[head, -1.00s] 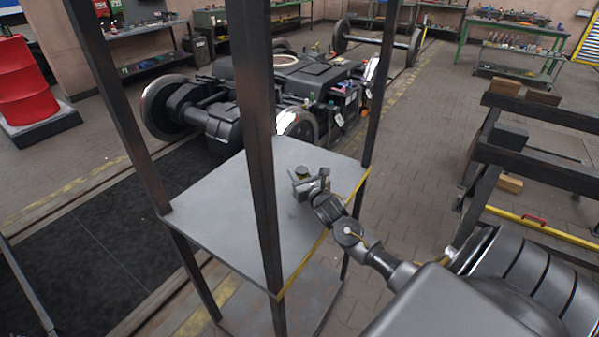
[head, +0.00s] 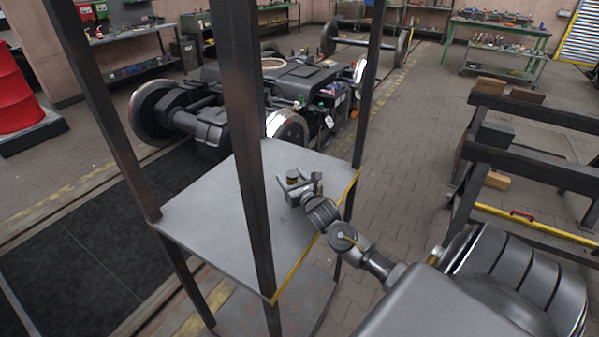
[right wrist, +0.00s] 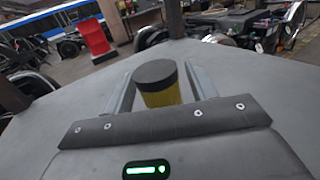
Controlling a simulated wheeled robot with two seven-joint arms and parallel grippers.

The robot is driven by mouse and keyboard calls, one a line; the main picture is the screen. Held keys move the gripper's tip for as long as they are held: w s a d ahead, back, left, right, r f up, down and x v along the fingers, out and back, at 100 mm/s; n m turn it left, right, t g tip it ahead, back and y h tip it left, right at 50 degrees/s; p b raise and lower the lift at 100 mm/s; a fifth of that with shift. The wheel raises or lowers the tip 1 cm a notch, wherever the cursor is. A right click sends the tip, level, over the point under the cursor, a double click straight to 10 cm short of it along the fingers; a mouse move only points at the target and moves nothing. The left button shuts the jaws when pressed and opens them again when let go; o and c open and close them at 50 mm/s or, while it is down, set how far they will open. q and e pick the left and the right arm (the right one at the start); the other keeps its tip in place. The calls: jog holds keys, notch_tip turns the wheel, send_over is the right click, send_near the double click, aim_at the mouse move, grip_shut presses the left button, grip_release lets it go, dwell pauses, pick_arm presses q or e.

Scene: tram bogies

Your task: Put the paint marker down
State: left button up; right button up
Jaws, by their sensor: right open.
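The paint marker (right wrist: 158,85) has a dark cap and a yellow body. In the right wrist view it stands upright on the grey shelf top, between the two fingers of my right gripper (right wrist: 158,88). The fingers are apart, with the marker between them; I cannot tell whether either touches it. In the head view the marker (head: 293,177) shows small at the far side of my right gripper (head: 297,188), which is low over the shelf (head: 205,215). My left gripper is not in view.
Dark upright posts (head: 243,130) of the rack rise around the shelf. A tram bogie (head: 285,85) stands behind it. A dark rack (head: 530,115) with boxes is at the right. The shelf's left part is bare.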

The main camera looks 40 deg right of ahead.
jog(key=b+v, duration=0.1)
jog(key=v, duration=0.9)
jog(key=shift+w+a+f+b, duration=0.1)
jog(key=shift+b, duration=0.2)
jog(key=shift+s+a, duration=0.1)
jog(key=shift+s, duration=0.55)
